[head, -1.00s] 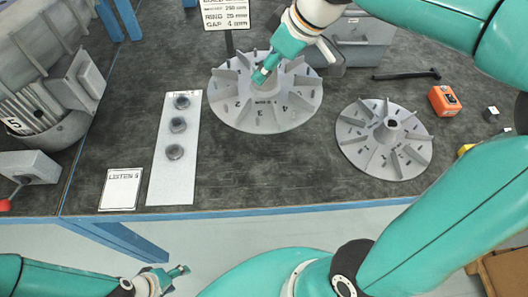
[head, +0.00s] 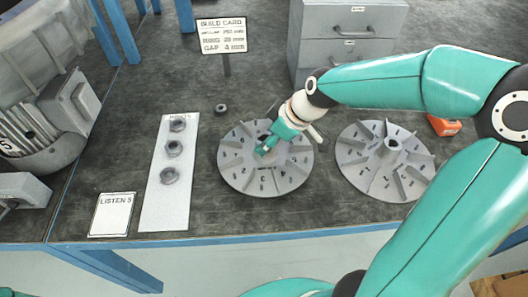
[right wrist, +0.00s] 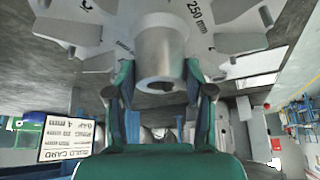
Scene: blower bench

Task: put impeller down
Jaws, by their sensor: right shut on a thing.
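A grey bladed impeller (head: 237,172) lies level over the bench, left of a second impeller. My right gripper (head: 267,148) is shut on its hub from above. In the right wrist view the gripper (right wrist: 160,80) has a finger on each side of the grey hub (right wrist: 162,50), and the disc (right wrist: 220,40) with "250 mm" on it fills the top. The impeller is at or very close to the bench top; I cannot tell whether it touches. My left gripper is out of view.
The second impeller (head: 353,152) sits close on the right. A pale strip (head: 165,215) with three rings and a "LISTEN" card (head: 112,214) lie left. A small ring (head: 221,108), build card (head: 222,36) and grey drawer box (head: 350,22) are behind. The motor (head: 45,130) stands far left.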

